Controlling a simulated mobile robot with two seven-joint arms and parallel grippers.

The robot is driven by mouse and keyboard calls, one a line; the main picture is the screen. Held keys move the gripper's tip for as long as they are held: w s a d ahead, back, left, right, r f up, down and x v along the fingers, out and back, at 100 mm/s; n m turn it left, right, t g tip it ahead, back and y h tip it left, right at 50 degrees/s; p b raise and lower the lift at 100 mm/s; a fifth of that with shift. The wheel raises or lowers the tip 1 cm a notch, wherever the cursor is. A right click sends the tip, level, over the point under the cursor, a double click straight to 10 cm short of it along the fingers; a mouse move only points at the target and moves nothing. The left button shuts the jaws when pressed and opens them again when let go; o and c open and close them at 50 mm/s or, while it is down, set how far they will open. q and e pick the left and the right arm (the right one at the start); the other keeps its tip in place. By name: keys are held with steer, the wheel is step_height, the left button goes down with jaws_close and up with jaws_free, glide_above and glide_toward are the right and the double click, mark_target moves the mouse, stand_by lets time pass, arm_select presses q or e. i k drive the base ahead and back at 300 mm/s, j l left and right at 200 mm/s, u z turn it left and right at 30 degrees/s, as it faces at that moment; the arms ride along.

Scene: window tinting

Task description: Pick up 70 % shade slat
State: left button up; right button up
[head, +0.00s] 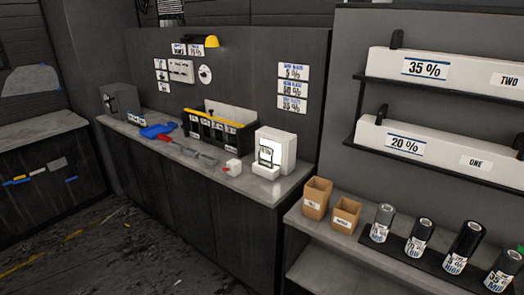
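No slat can be clearly read as 70 % in the head view. Several small label cards with print too small to read sit in a black holder with a yellow edge (218,130) on the grey counter (245,182). A small sign that seems to read 70 % (196,49) is on the dark wall panel above the counter. A column of percent signs (292,88) hangs further right on that panel; the top one reads 5 %. Neither of my grippers is in view.
A white device (276,150) and a blue tool (155,131) stand on the counter. Shelves at right hold white boxes marked 35 % (425,69) and 20 % (408,144). Below are two cardboard boxes (317,197) and several dark rolls (463,247). Floor (120,250) is free at lower left.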

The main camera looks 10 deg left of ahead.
mark_target(265, 153)
steer(key=i+j, duration=0.4)
steer(key=j, duration=0.15)
steer(key=i+j, duration=0.45)
steer(key=j, duration=0.15)
